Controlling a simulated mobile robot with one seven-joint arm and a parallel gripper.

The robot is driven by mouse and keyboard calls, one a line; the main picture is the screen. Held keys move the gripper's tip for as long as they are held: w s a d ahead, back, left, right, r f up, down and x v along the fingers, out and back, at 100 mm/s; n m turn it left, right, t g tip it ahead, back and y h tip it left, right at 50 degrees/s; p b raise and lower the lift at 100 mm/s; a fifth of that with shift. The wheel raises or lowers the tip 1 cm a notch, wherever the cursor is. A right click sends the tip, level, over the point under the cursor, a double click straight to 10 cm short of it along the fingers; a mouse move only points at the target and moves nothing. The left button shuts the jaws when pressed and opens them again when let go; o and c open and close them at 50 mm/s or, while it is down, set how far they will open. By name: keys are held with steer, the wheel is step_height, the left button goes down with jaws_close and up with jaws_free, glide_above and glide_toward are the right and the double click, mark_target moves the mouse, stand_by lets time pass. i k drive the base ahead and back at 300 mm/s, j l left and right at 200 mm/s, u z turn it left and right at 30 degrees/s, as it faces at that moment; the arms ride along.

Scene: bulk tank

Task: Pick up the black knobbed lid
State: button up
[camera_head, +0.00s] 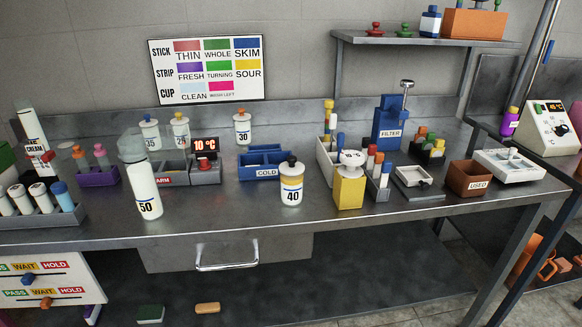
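A dark knob (291,160) tops the white jar marked 40 (291,188), which stands upright near the front middle of the bench. The jar has an amber band. I cannot tell for certain whether this top is the black knobbed lid. A red knobbed lid (375,30) and a green knobbed lid (404,31) sit on the upper shelf at the right. Small knobs also top the back jars marked 35 (150,135) and 30 (243,130). My gripper is not in view.
On the steel bench (230,215), a tall bottle marked 50 (146,190) stands left of the jar. A yellow box (349,190) stands close on its right, and a blue COLD tray (259,173) lies behind left. The bench front between bottle and jar is clear.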

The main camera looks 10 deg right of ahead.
mark_target(290, 167)
steer(key=i+j+z, duration=0.15)
steer(key=z, duration=0.25)
steer(key=j+z, duration=0.35)
steer(key=i+j+z, duration=0.15)
steer(key=j+z, duration=0.25)
steer(key=l, duration=0.1)
